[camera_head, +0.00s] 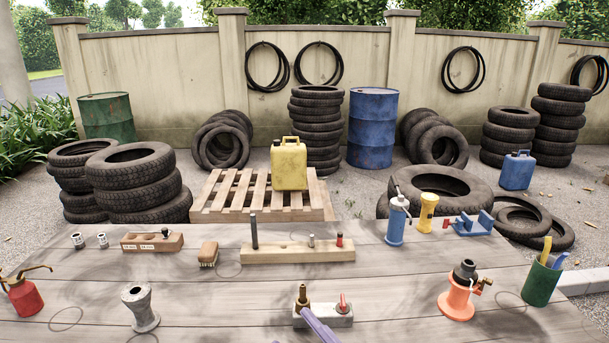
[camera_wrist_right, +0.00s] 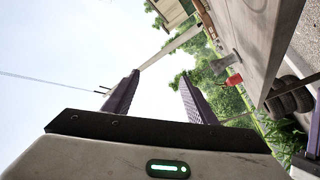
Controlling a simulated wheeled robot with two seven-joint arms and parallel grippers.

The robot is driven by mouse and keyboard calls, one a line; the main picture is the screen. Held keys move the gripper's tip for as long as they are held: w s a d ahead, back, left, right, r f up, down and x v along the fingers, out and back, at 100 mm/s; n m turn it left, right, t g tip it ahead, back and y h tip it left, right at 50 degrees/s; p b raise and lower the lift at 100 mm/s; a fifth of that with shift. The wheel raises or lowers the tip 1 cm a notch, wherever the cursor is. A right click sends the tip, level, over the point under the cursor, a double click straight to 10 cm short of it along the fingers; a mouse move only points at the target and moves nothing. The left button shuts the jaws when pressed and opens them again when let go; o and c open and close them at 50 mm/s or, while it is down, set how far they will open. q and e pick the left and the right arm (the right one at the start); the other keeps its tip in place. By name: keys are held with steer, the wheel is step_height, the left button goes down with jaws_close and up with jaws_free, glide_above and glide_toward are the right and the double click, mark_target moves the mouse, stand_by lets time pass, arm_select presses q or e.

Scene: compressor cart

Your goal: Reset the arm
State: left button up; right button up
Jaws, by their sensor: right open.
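My right gripper (camera_wrist_right: 160,82) shows in the right wrist view with its two dark purple fingers wide apart and nothing between them. Sky and treetops fill the gap between the fingers. The wooden table (camera_wrist_right: 252,35) runs along the right of that view, steeply tilted in the picture and apart from the fingers. A grey spool-shaped piece (camera_wrist_right: 222,65) and a red can (camera_wrist_right: 234,80) stand on it beyond the right finger.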

steer(key=s+d+f+m+g+h, duration=0.1)
steer(key=s+d+f+m+h, duration=0.3)
steer(key=f, duration=0.4)
steer(key=s+d+f+m+g+h, duration=0.15)
steer(key=d+f+m+h, duration=0.25)
steer(key=d+f+m, duration=0.4)
arm_select(q)
steer(key=s+f+n+g+y, duration=0.1)
steer(key=s+f+n+g, duration=0.2)
steer(key=s+f+n, duration=0.3)
steer(key=s+n, duration=0.2)
steer(key=n, duration=0.3)
steer(key=shift+g, duration=0.3)
arm_select(e)
steer(key=s+d+f+m+g+h, duration=0.1)
steer(key=s+d+f+g, duration=0.1)
steer(key=s+f, duration=0.4)
steer(key=s+d+f+m+g+h, duration=0.1)
steer(key=s+d+f+g, duration=0.2)
steer(key=s+f, duration=0.3)
steer(key=shift+s+d+f+m, duration=0.15)
steer(key=shift+s+d+m, duration=0.15)
steer(key=shift+s, duration=0.65)
